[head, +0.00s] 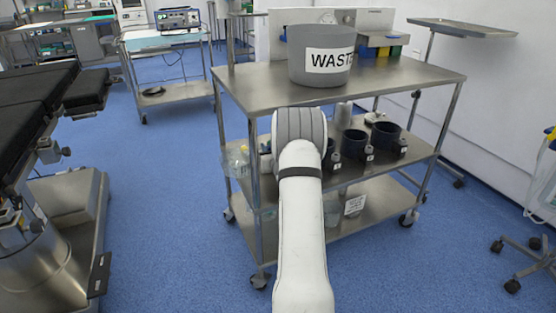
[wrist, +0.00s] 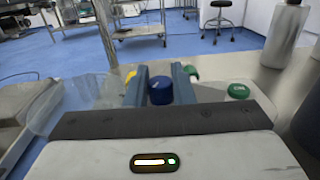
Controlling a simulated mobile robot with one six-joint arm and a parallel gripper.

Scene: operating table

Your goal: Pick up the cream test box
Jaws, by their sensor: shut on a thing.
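My gripper (wrist: 160,88) reaches in over the middle shelf of the steel cart. Its two blue-grey fingers are shut on a blue-capped bottle (wrist: 160,92), with the cap between them. The bottle's body is hidden behind my gripper's housing. In the head view my own arm covers the gripper. I cannot make out a cream test box in either view.
A clear bin (wrist: 90,92) and a green-capped bottle (wrist: 238,91) are beside my gripper. Several dark cups (head: 354,145) stand to the right on the middle shelf (head: 408,160). The WASTE bucket (head: 320,72) stands on the top shelf (head: 410,76) above. Blue floor (head: 160,210) is clear left of the cart.

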